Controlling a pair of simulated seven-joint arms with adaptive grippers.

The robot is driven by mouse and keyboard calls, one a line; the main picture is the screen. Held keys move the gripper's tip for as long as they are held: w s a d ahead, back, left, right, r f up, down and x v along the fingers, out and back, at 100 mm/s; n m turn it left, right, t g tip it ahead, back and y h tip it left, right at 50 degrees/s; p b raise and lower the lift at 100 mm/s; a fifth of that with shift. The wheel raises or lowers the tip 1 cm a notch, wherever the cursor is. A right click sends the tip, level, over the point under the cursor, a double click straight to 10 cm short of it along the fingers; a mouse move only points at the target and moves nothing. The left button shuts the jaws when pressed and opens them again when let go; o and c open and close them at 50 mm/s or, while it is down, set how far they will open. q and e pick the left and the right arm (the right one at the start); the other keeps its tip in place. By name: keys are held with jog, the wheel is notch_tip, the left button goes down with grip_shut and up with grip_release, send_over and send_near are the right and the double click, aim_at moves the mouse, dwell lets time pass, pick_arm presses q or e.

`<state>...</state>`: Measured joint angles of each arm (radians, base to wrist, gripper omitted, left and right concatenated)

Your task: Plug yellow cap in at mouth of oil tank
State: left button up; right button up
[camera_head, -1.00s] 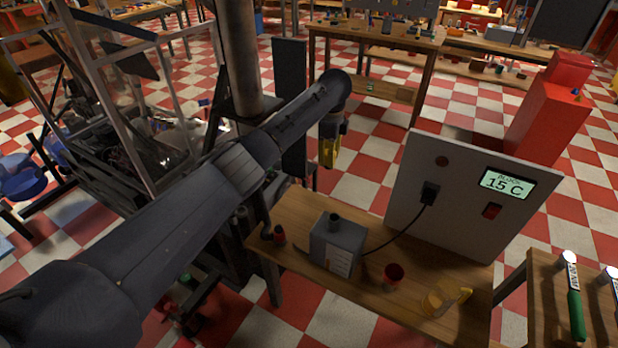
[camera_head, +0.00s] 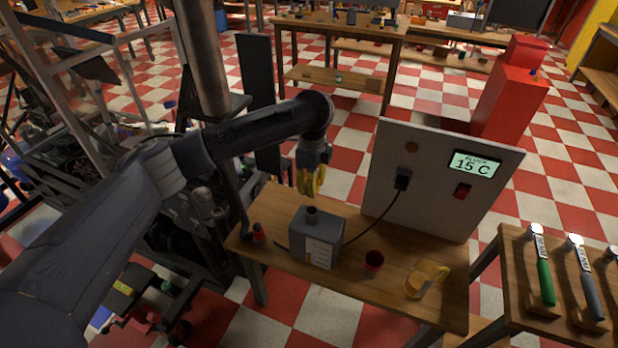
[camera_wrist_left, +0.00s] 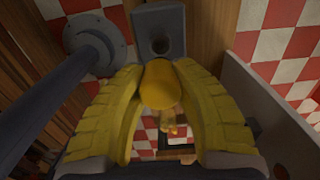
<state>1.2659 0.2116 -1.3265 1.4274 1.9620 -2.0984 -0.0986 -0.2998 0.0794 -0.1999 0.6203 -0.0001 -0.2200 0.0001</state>
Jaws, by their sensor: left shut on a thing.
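The oil tank is a grey box (camera_head: 317,238) with a white label, standing on the wooden table. Its mouth is a short dark neck on top (camera_head: 312,213), and it shows as a dark round hole in the left wrist view (camera_wrist_left: 161,46). My left gripper (camera_head: 311,190) has yellow fingers and hangs above the tank, close over the neck. In the left wrist view its fingers are shut on the yellow cap (camera_wrist_left: 160,86), seen as a round yellow face just below the hole in the picture. The cap is apart from the mouth as far as I can tell. My right gripper is not in view.
Hammers lie on the right table (camera_head: 543,270).

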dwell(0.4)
pick_arm(q)
jog(key=shift+f, duration=2.8)
jog(key=shift+f, duration=1.7)
jog(key=o, duration=1.1)
jog(key=shift+o, duration=0.2)
